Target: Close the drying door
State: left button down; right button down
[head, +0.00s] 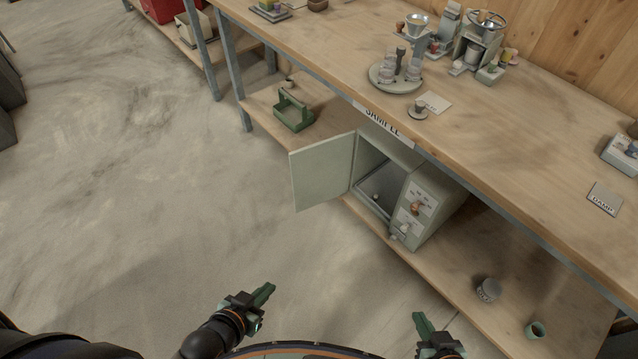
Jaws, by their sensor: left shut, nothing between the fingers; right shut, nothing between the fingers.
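The drying door (321,172) is a pale green panel. It stands wide open, swung out to the left from the front of a grey-green drying cabinet (428,215) on the lower shelf. The cabinet's dark opening (378,180) shows, and its control panel with a knob is to the right of it. My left gripper (264,295) is shut and empty at the bottom, over the floor, below and left of the door and apart from it. My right gripper (421,322) is shut and empty at the bottom right, below the cabinet and apart from it.
The wooden workbench top (520,130) overhangs the cabinet. A green carrier (293,112) sits on the lower shelf behind the door. The concrete floor (150,190) at left is clear.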

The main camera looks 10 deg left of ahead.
aim_at(320, 170)
jog(key=k+z, duration=0.15)
jog(key=z, duration=0.3)
jog(key=k+z, duration=0.15)
jog(key=z, duration=1.85)
jog(key=k+j+z, duration=0.15)
jog(key=j, duration=0.25)
jog(key=j+z, duration=0.15)
jog(key=j, duration=0.25)
jog(key=k+j, duration=0.2)
jog(key=j, duration=0.3)
jog(key=k+j, duration=0.2)
jog(key=j, duration=0.3)
jog(key=k+j, duration=0.2)
jog(key=j, duration=0.3)
jog(key=k+j, duration=0.2)
jog(key=j, duration=0.25)
jog(key=k+j, duration=0.15)
jog(key=j, duration=0.35)
jog(key=k+j, duration=0.2)
jog(key=j, duration=0.3)
jog(key=k+j, duration=0.2)
jog(key=j, duration=0.3)
jog(key=k+j, duration=0.2)
jog(key=j, duration=0.3)
